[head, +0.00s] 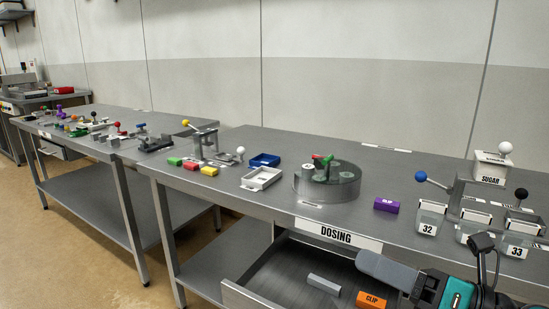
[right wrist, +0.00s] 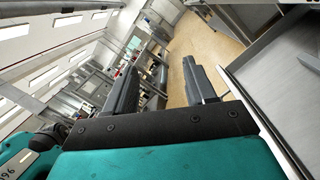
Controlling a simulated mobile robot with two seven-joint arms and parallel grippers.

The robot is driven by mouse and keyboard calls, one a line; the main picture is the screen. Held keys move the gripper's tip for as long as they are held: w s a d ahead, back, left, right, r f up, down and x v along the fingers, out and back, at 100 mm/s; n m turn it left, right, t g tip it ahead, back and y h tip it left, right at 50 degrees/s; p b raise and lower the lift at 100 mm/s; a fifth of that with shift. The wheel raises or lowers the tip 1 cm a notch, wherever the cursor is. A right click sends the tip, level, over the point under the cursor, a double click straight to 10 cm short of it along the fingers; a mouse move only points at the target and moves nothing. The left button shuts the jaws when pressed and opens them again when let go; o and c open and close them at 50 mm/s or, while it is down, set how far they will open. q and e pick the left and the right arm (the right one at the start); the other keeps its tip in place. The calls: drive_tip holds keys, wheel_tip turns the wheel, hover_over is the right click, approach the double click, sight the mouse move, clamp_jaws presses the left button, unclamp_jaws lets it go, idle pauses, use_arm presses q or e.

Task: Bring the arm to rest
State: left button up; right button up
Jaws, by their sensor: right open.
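My right gripper (head: 372,264) is at the lower right of the head view, above the open drawer (head: 262,290) at the dosing bench (head: 240,201). Its grey fingers point left. In the right wrist view the two fingers of the gripper (right wrist: 158,82) stand apart with nothing between them. Behind them are the floor and the room, seen tilted. My left gripper does not show.
The drawer holds a grey block (head: 324,285) and an orange clip block (head: 371,300). On the bench stand a round turntable (head: 328,188), a purple clip block (head: 386,205), and bins 32 (head: 429,222) and 33 (head: 517,245). Open floor (head: 100,245) lies at left.

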drive_tip(key=w+d+m+t+h, duration=0.1)
drive_tip(key=d+m+t+h, duration=0.4)
drive_tip(key=m, duration=0.5)
drive_tip(key=w+d+m+t+h, duration=0.25)
drive_tip(key=m+t+h, duration=0.3)
drive_tip(key=m, duration=0.45)
drive_tip(key=s+d+f+m+g+h, duration=0.3)
drive_tip(key=d+f+m+g+h, duration=0.25)
drive_tip(key=f+m+h, duration=0.4)
drive_tip(key=s+a+f+m+g+y, duration=0.2)
drive_tip(key=s+a+f+m+g, duration=0.2)
drive_tip(key=s+f+g, duration=0.35)
drive_tip(key=s+a+f+m+g+y, duration=0.25)
drive_tip(key=s+f+g, duration=0.25)
drive_tip(key=s+f, duration=0.4)
drive_tip(key=w+a+f+t+y, duration=0.35)
drive_tip(key=w+a+t, duration=0.25)
drive_tip(key=w+t, duration=0.2)
use_arm(q)
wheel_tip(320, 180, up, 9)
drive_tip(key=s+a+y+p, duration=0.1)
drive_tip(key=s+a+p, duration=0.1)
drive_tip(key=p, duration=1.2)
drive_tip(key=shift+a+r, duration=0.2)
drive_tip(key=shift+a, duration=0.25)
use_arm(e)
wheel_tip(320, 180, up, 9)
drive_tip(key=s+d+h, duration=0.2)
drive_tip(key=shift+d+r, duration=0.15)
drive_tip(key=shift+d, duration=0.1)
